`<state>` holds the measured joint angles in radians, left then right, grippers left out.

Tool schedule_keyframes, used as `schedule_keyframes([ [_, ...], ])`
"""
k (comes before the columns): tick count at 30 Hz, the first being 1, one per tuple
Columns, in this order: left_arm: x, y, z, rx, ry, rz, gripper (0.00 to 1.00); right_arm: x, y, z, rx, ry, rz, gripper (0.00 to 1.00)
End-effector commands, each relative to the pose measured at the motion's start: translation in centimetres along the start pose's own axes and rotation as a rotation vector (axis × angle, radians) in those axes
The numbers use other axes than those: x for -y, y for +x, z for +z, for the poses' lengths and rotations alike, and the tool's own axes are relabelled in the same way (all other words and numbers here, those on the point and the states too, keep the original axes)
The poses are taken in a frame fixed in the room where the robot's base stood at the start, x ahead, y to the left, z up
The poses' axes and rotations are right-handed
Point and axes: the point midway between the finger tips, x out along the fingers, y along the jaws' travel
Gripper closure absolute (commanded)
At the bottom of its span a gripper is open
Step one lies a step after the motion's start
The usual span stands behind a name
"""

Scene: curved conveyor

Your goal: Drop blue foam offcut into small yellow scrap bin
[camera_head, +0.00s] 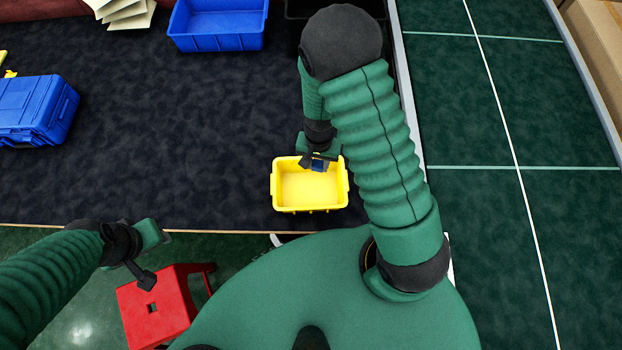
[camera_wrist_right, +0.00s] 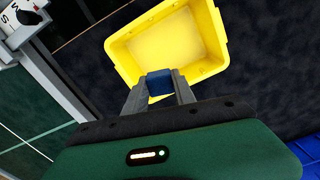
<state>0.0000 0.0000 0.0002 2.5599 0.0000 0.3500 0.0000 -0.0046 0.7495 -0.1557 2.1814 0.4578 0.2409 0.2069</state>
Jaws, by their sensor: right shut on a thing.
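The small yellow scrap bin (camera_head: 309,206) stands on the dark table near its front edge, and it looks empty. It also shows in the right wrist view (camera_wrist_right: 120,52). My right gripper (camera_head: 319,162) is at the bin's far rim in the head view. It is shut on the blue foam offcut (camera_wrist_right: 159,84), which shows between the two fingertips in the right wrist view, over the near side of the bin. In the head view the offcut (camera_head: 318,166) is small and dark. My left gripper (camera_head: 152,255) is off the table's front edge; its finger opening is unclear.
A blue open bin (camera_head: 218,43) stands at the back. A blue case (camera_head: 32,112) lies at the left. A red stool (camera_head: 155,308) is on the floor below my left gripper. The green conveyor (camera_head: 500,120) runs along the right. The middle of the table is clear.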

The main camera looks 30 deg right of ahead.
Motion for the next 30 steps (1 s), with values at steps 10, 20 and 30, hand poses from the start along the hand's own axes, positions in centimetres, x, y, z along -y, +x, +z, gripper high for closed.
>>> schedule_keyframes([
  [10,0.0,4.6,1.1,0.000,0.000,0.000,0.64,0.2,4.9,0.1,-0.001,-0.003,0.001,1.00],
  [20,0.0,4.4,1.0,0.000,0.000,0.000,0.64,0.0,4.8,-0.1,0.001,-0.003,-0.001,0.61],
  [30,0.0,4.4,1.0,0.000,0.000,0.000,0.64,0.1,4.8,0.0,0.000,-0.004,0.000,0.43],
])
